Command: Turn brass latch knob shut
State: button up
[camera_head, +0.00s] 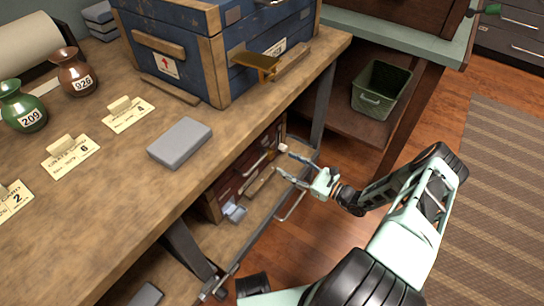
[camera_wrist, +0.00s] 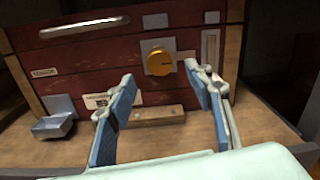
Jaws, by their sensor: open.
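The brass latch knob (camera_wrist: 158,62) is a round golden disc on a square plate, on the front of a reddish-brown wooden chest (camera_wrist: 70,75). The chest also shows in the head view (camera_head: 236,178), on the shelf under the workbench. My gripper (camera_wrist: 163,85) is open in front of the chest, its blue-padded fingers apart with nothing between them. In the wrist view the knob lies beyond the fingertips, between them and slightly above. In the head view my gripper (camera_head: 281,160) reaches toward the chest front from the right, and the knob cannot be made out.
A metal bracket (camera_wrist: 55,125) juts from the chest's lower left, and a wooden handle (camera_wrist: 157,115) sits below the knob. The workbench top (camera_head: 120,200) overhangs the chest. A blue trunk (camera_head: 200,50) stands on the bench. A green bin (camera_head: 381,90) sits on a shelf at right.

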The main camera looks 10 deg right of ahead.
aim_at(273, 156)
jog(key=b+x, duration=0.1)
jog(key=x, duration=0.6)
jog(key=shift+w+a+f, duration=0.1)
jog(key=shift+w+a, duration=0.15)
jog(key=shift+w, duration=0.05)
jog(key=shift+c, duration=0.3)
jog(key=c, duration=1.1)
